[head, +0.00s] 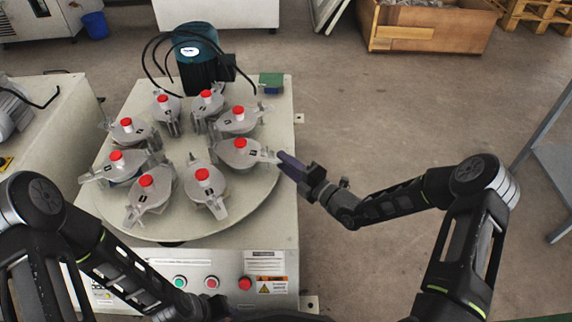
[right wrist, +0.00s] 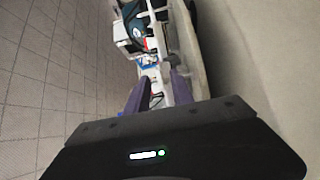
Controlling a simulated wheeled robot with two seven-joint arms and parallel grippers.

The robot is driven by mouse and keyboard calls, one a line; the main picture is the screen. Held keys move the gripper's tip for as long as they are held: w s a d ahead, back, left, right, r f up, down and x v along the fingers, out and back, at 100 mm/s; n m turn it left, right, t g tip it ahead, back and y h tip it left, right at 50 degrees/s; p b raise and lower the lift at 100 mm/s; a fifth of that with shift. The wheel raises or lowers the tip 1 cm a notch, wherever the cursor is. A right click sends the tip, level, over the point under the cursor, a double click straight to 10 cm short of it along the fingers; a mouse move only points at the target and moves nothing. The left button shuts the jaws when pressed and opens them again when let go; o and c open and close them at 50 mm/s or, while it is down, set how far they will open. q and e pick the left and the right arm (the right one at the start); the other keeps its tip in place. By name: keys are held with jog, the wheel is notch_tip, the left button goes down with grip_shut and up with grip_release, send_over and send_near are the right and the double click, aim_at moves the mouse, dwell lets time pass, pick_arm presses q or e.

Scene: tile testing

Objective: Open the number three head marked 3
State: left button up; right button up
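Several grey metal heads with red-topped knobs stand in a ring on the round turntable (head: 245,215). Their number labels are too small to read, so I cannot tell which is marked 3. The head at the ring's right (head: 238,157) has a handle that points right. My right gripper (head: 284,160) is at the tip of this handle. In the right wrist view its two purple fingers (right wrist: 160,90) stand apart, with pale metal parts seen between and beyond them. Contact with the handle cannot be told. My left arm reaches along the bottom left; its fingers do not show.
A dark teal motor (head: 196,60) with black cables stands behind the ring. Buttons and a warning label (head: 265,286) are on the machine's front panel. A grey metal frame (head: 545,145) stands at far right.

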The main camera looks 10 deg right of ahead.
jog(key=shift+c, duration=0.5)
grip_shut()
dwell(0.8)
